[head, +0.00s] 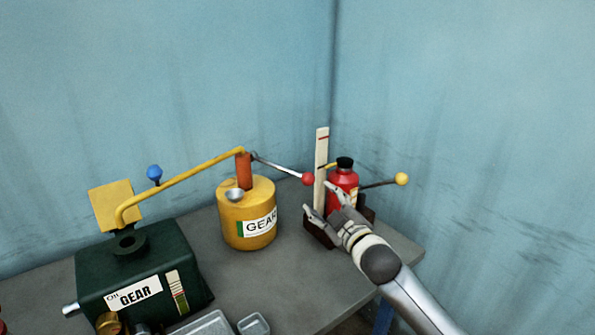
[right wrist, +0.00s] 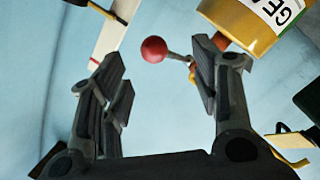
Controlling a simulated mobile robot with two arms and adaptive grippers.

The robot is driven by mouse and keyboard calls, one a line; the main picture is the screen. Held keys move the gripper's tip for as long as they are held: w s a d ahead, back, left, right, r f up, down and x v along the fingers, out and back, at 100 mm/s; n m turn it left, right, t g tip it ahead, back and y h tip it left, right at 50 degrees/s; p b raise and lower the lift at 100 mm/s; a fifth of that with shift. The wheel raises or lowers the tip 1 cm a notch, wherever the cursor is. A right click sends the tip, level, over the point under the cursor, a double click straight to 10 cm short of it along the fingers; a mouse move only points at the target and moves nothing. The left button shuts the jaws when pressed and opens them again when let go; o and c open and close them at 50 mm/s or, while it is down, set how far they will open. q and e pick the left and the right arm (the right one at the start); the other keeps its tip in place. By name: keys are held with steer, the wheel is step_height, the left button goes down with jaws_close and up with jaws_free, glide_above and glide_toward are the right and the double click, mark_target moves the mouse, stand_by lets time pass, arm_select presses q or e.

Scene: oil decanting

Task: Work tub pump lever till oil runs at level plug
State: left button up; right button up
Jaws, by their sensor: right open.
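The yellow tub (head: 248,232) with a GEAR label stands on the bench and carries an orange pump body (head: 243,171). Its pump lever (head: 277,168) runs right to a red ball knob (head: 308,179). In the right wrist view the red knob (right wrist: 153,49) shows in the gap between the fingers, apart from them. A yellow pipe (head: 185,184) runs from the pump to the dark green GEAR box (head: 150,265). A brass fitting (head: 109,323) sits low at the box's front; no oil shows there. My right gripper (head: 322,202) is open and empty, right of the tub. My left gripper is out of view.
A red bottle (head: 343,177) with a black cap stands behind my right gripper, in a dark holder (head: 318,232) beside an upright pale strip (head: 321,160). A yellow-ball lever (head: 401,179) sticks out right, a blue-ball one (head: 154,172) at left. Clear trays (head: 205,325) lie in front.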

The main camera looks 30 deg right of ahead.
mark_target(311, 182)
steer(key=w, duration=0.1)
steer(key=w+r, duration=0.1)
steer(key=w+p, duration=0.1)
steer(key=shift+w+d+r, duration=0.1)
steer(key=shift+d+r, duration=0.2)
steer(key=shift+d, duration=0.05)
steer(key=w, duration=0.3)
steer(key=shift+d+f, duration=0.15)
steer(key=shift+d, duration=0.05)
steer(key=shift+w+d+p, duration=0.1)
steer(key=shift+w+p, duration=0.3)
steer(key=shift+w, duration=0.9)
steer(key=shift+w+d+f, duration=0.1)
steer(key=shift+w, duration=0.35)
steer(key=c, duration=0.6)
jaws_close()
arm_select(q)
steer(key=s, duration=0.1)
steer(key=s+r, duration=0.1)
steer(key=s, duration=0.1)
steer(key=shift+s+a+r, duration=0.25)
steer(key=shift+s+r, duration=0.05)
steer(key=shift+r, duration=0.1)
